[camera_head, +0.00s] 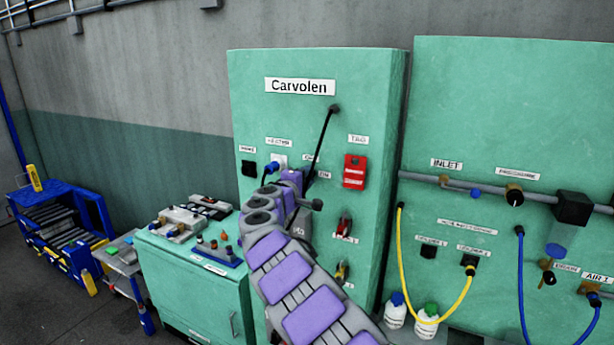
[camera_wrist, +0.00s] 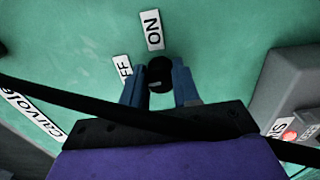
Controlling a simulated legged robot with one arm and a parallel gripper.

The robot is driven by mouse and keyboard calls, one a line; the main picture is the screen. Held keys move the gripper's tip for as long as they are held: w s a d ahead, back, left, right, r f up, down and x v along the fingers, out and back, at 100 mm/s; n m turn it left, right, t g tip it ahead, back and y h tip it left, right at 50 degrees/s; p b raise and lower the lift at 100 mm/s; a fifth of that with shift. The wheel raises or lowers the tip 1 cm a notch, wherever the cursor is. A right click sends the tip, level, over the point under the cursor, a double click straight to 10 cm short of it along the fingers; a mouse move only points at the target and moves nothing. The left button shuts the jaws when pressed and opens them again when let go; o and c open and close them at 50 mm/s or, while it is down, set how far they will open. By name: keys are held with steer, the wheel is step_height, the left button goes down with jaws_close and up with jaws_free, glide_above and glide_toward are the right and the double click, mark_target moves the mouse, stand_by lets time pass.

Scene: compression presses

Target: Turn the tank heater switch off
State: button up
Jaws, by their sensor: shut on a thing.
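In the wrist view a round black switch knob (camera_wrist: 160,70) sits on the green panel between an ON label (camera_wrist: 152,29) and a partly covered OFF label (camera_wrist: 123,68). My gripper (camera_wrist: 157,80) has its blue fingers on either side of the knob and is shut on it. I cannot tell which label the knob points to. In the head view my purple and grey arm reaches the green Carvolen cabinet (camera_head: 370,90), near an ON label (camera_head: 325,175). My wrist hides the knob and fingertips there. A HEATER label (camera_head: 279,142) shows to the left.
A black cable (camera_head: 323,140) hangs down the cabinet to my wrist; it crosses the wrist view (camera_wrist: 70,103). A red tag box (camera_head: 354,171) and several knobs are to the right. A low green cabinet (camera_head: 190,285) with tools is left, and a piped panel (camera_head: 510,100) right.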

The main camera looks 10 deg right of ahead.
steer(key=shift+f, duration=0.1)
stand_by(0.3)
steer(key=o, duration=0.9)
steer(key=shift+w+a+f, duration=0.1)
steer(key=shift+w+a, duration=0.05)
steer(key=shift+w, duration=0.1)
steer(key=shift+o, duration=0.8)
steer(key=shift+s, duration=0.2)
steer(key=v, duration=1.7)
steer(key=shift+a+b, duration=0.25)
steer(key=shift+b, duration=0.15)
steer(key=shift+s, duration=0.1)
